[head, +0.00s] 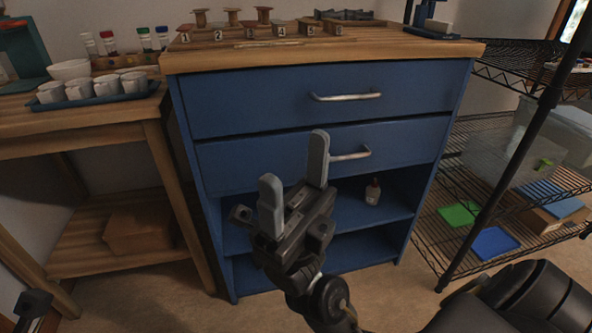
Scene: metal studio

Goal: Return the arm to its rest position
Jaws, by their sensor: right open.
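My right gripper (294,187) is in the middle of the head view, in front of the blue cabinet (215,115). Its two grey fingers point up and stand apart, with nothing between them. Its fingers overlap the second drawer (250,157) in the picture; I cannot tell whether they touch it. My right arm comes in from the lower right. A small dark part at the lower left edge may belong to my left arm, but its gripper fingers do not show.
A wooden table (85,120) at left bears a tray of white cups (100,88). Numbered blocks and spools (235,22) stand on the cabinet top. A small bottle (372,191) stands on its open shelf. A black wire rack (480,140) is at right. Some floor is clear.

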